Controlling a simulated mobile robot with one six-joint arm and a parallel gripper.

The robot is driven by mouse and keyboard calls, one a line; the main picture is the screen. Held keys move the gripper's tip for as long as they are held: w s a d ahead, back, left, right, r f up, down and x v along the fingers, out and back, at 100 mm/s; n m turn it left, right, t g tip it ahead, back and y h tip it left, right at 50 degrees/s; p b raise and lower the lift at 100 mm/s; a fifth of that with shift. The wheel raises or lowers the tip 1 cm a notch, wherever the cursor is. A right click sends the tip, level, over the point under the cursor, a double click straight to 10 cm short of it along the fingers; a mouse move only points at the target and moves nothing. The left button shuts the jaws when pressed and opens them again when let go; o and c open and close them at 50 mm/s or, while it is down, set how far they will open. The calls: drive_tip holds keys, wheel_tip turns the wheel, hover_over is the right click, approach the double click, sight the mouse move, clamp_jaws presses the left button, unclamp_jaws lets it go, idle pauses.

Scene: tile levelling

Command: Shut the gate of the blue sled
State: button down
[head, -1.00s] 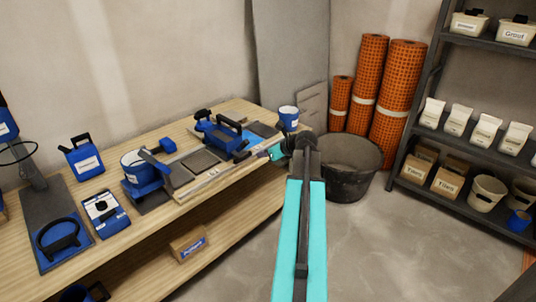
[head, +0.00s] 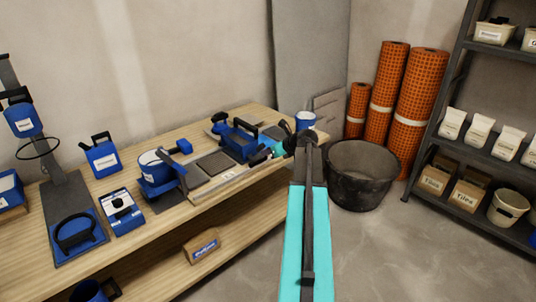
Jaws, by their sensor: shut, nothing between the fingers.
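The blue sled (head: 238,139) with its dark handle sits on the tile board towards the far right end of the wooden workbench. My gripper (head: 268,155) is at the right side of the sled, low by the board's edge. It is shut and empty, and small in this view. I cannot tell whether it touches the sled. The sled's gate is too small to make out, and I cannot tell how it stands. My turquoise arm reaches in from the bottom of the view.
Grey tiles (head: 215,162) lie on the board left of the sled. A black tub (head: 362,176) stands on the floor to the right. Open floor lies in front.

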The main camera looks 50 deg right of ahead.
drive_tip(key=shift+r, duration=0.1)
